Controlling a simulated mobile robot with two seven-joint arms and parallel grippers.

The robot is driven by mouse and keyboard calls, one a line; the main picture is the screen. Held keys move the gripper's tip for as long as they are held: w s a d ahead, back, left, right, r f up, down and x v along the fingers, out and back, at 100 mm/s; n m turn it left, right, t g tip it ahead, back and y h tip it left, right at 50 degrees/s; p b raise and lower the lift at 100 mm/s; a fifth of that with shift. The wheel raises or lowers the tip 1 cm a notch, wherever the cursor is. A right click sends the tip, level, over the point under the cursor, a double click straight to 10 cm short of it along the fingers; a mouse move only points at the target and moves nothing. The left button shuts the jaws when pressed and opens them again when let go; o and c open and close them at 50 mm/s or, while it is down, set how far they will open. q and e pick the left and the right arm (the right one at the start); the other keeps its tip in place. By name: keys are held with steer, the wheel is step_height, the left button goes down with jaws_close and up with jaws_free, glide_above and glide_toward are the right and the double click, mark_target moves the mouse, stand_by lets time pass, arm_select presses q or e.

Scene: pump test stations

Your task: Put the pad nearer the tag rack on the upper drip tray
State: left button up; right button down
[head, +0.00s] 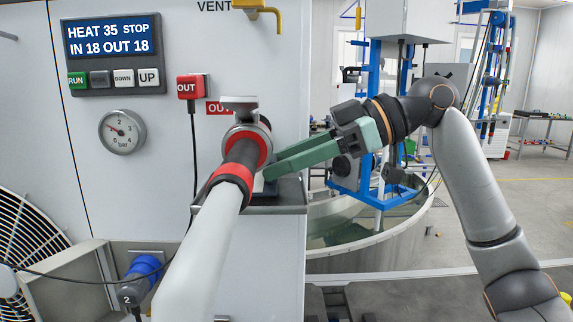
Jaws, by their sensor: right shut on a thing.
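My right gripper (270,171) reaches in from the right with its long green fingers at the outlet, just above the grey upper drip tray (290,205). It is shut on the pad (259,184), of which only a small pale sliver shows beside the fingertips. The rest is hidden behind the hose coupling and the fingers. I cannot tell whether the pad touches the tray. The tray is fixed to the cabinet front below the outlet. The tag rack is not seen. My left gripper is not in view.
A thick white hose (196,262) with a black and red coupling (238,168) runs up to the outlet, in front of the tray. A red OUT box (192,87) and gauge (122,132) are on the cabinet. A round water tank (375,249) stands at right behind the arm.

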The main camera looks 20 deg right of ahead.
steer(key=shift+d+f, duration=0.25)
steer(key=shift+f, duration=0.25)
steer(key=shift+f, duration=0.1)
steer(key=shift+c, duration=1.7)
jaws_free()
steer(key=v, duration=1.2)
